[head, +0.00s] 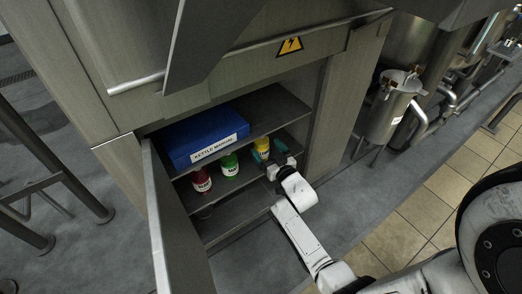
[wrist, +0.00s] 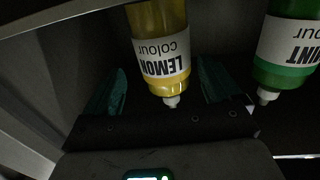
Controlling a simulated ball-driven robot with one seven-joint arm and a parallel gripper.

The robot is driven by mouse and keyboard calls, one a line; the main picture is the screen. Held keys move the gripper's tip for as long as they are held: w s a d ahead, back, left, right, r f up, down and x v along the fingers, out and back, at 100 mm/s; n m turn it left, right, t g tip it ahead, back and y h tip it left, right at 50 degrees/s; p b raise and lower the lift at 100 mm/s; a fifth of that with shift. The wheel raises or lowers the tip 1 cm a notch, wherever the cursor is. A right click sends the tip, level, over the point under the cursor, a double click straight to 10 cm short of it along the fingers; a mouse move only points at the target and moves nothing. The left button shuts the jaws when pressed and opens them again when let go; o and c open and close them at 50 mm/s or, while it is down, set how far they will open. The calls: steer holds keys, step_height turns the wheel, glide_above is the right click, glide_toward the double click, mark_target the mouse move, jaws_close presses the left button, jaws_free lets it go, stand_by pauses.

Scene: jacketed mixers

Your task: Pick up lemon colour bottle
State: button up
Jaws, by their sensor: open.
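The yellow lemon colour bottle (head: 262,146) stands at the right end of a shelf inside the open cabinet. In the wrist view the same bottle (wrist: 160,45) appears upside down, its "LEMON colour" label facing the camera. My gripper (head: 269,155) reaches into the cabinet at the bottle. In the wrist view its green fingers (wrist: 163,88) are open, one on each side of the bottle's neck end, with visible gaps and no contact seen. The bottle's lower part is partly hidden behind my gripper in the head view.
A green mint bottle (head: 229,164) stands close beside the lemon one, and a red bottle (head: 201,180) is farther left. A blue "KETTLE MANUAL" binder (head: 203,140) lies on the shelf above. The cabinet door (head: 172,220) stands open at left. A cabinet wall (head: 340,105) bounds the right.

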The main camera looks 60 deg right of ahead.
mark_target(259, 141)
steer(key=b+x, duration=0.1)
steer(key=x, duration=0.1)
steer(key=b+x, duration=0.2)
steer(key=shift+w+a+f, duration=0.15)
steer(key=shift+a+f, duration=0.05)
steer(key=shift+a, duration=0.1)
steer(key=shift+w+d+r, duration=0.15)
steer(key=shift+w+d, duration=0.15)
steer(key=shift+w, duration=0.25)
steer(key=shift+c, duration=0.3)
steer(key=c, duration=1.2)
steer(key=shift+o, duration=0.2)
steer(key=shift+r, duration=0.1)
